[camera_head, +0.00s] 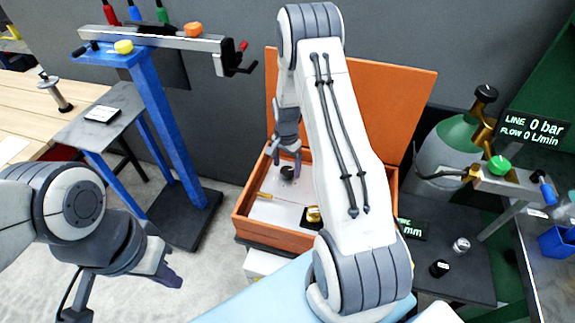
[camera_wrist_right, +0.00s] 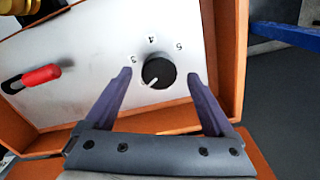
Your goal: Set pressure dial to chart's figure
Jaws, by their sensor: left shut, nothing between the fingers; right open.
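The pressure dial is a black round knob (camera_wrist_right: 160,76) on a white panel (camera_wrist_right: 95,60); its white pointer line points to the lower left. The figures 3, 4 and 5 stand around its far side. In the head view the dial (camera_head: 287,173) is inside the orange box. My right gripper (camera_wrist_right: 158,72) is open, one finger on each side of the dial; I cannot tell whether they touch it. It also shows above the dial in the head view (camera_head: 284,158). My left gripper (camera_head: 168,276) is shut and empty, far left of the box. I cannot make out a chart.
The panel also carries a red-handled lever (camera_wrist_right: 40,75). The orange box's walls (camera_head: 270,230) and raised lid (camera_head: 395,105) surround the panel. A blue stand (camera_head: 160,120) is to the left.

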